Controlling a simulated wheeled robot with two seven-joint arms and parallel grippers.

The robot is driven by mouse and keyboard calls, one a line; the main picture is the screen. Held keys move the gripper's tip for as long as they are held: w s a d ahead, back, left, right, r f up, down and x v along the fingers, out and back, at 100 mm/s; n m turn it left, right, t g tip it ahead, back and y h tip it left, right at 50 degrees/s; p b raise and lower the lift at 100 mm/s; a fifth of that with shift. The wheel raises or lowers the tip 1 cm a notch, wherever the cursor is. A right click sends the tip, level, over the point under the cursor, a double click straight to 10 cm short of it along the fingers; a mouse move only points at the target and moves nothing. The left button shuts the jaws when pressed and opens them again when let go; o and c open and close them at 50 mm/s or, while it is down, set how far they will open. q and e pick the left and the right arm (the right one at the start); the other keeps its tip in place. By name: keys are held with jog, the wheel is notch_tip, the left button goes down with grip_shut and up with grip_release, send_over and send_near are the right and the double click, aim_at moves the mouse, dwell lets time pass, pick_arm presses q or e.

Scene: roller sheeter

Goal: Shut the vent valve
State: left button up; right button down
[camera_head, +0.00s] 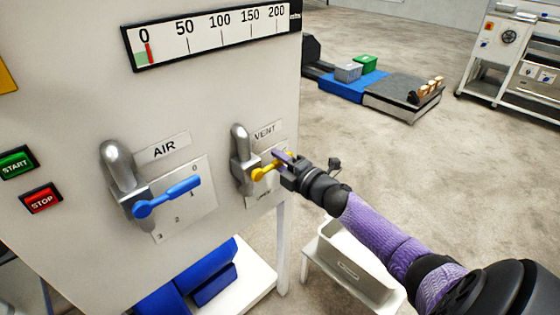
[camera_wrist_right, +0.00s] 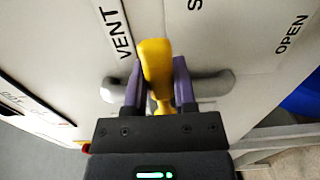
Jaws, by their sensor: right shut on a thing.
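The vent valve has a yellow handle (camera_head: 264,171) on a grey pipe body (camera_head: 240,150), under the VENT label (camera_head: 264,131) on the white panel. My right gripper (camera_head: 283,161) is shut on the yellow handle. In the right wrist view the handle (camera_wrist_right: 156,65) stands between the two purple fingers (camera_wrist_right: 158,82). There the VENT label is to the left and an OPEN label (camera_wrist_right: 291,34) is to the right. In the head view the lower plate label is partly hidden by the handle and gripper. My left gripper is not in view.
The AIR valve with a blue handle (camera_head: 168,196) is left of the vent valve. A gauge (camera_head: 212,32) is above, with its red needle near 0. START (camera_head: 17,162) and STOP (camera_head: 41,199) buttons are at far left. A white bin (camera_head: 352,265) stands below my right arm.

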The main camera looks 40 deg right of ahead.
jog(key=c, duration=0.5)
grip_release()
jog(key=shift+c, duration=0.2)
jog(key=shift+o, duration=0.6)
jog(key=shift+s, duration=0.1)
jog(key=s+p, duration=0.2)
jog(key=s, duration=0.7)
jog(key=shift+s+d, duration=0.4)
